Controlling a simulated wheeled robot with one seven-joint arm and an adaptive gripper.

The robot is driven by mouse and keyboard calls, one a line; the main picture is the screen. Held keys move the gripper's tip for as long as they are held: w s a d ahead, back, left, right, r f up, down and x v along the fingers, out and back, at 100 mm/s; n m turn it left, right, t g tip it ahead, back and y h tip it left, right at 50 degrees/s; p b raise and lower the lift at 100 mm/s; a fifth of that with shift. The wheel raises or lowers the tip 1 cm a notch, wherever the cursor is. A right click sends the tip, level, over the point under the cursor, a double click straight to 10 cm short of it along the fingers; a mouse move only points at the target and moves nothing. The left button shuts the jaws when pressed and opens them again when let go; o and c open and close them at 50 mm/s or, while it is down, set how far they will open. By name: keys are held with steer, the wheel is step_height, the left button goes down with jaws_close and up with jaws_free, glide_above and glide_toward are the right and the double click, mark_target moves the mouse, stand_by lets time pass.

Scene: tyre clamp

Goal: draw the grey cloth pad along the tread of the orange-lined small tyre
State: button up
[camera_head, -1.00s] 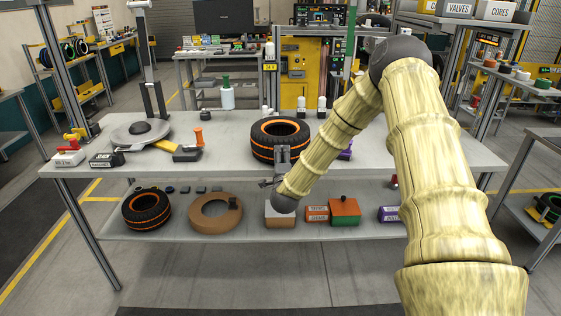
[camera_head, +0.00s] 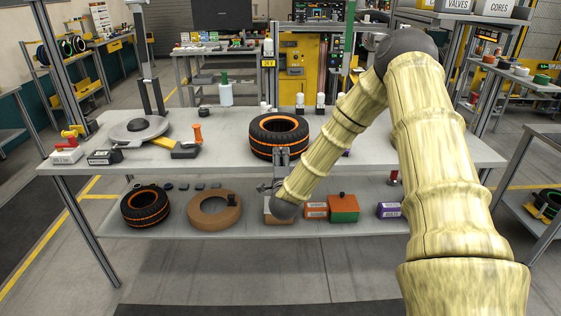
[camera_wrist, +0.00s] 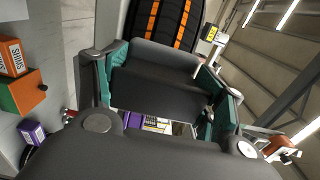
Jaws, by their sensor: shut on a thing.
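The orange-lined tyre (camera_head: 266,144) lies flat on the bench top, dark with orange bands around its tread. Its tread also shows at the top of the wrist view (camera_wrist: 163,18). My gripper (camera_head: 281,158) is at the near side of this tyre, in front of its tread. In the wrist view my gripper (camera_wrist: 165,80) is shut on the dark grey pad (camera_wrist: 160,88), which spans the gap between the fingers. The pad's far edge is close to the tread; whether it touches cannot be told. The pad is hardly visible in the head view.
A second orange-lined tyre (camera_head: 145,207) and a brown ring (camera_head: 213,211) lie on the lower shelf, with boxes (camera_head: 343,208) to the right. A round grey plate (camera_head: 139,131) and an orange-handled tool (camera_head: 196,138) stand left on the bench. Bare bench top lies left of the tyre.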

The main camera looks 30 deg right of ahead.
steer(key=shift+v, duration=1.4)
steer(key=shift+a, duration=0.1)
